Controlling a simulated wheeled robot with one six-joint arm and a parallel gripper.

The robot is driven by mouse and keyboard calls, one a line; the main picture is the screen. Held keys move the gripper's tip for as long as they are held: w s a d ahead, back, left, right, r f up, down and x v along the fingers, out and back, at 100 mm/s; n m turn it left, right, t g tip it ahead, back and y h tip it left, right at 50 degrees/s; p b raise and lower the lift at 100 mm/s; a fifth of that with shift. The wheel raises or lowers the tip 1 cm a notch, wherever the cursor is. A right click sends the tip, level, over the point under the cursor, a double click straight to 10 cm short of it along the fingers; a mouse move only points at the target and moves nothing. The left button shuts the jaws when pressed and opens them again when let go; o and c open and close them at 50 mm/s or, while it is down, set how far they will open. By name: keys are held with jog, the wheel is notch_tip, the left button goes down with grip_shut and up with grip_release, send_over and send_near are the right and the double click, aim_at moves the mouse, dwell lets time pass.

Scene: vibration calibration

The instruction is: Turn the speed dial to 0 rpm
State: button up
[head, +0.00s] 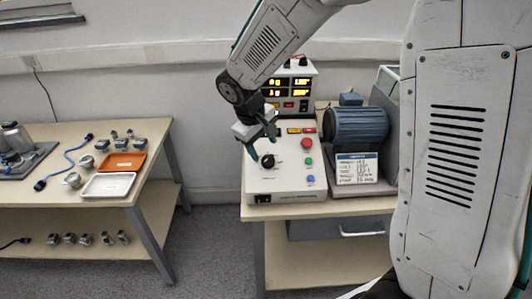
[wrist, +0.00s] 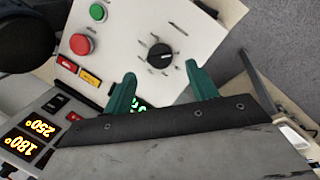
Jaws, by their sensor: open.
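The speed dial is a round black knob (head: 268,161) on the sloped white control box (head: 262,184). In the wrist view the knob (wrist: 161,55) sits just beyond my fingertips, with a light pointer line and marks around it. My gripper (head: 262,148) is over the box in the head view, close to the knob. In the wrist view its two green fingers (wrist: 158,82) are spread apart with nothing between them. I see no contact with the knob. A green display on the box is partly hidden behind my gripper; its reading cannot be made out.
The box also carries a red button (head: 306,143), a green button (head: 308,161) and a blue button (head: 310,179). A blue motor (head: 358,125) and a printed card (head: 356,168) stand to the right. A lit instrument (head: 289,86) stands behind. Another table (head: 60,210) is at left.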

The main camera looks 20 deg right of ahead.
jog(key=shift+v, duration=1.6)
jog(key=shift+s+f, duration=0.1)
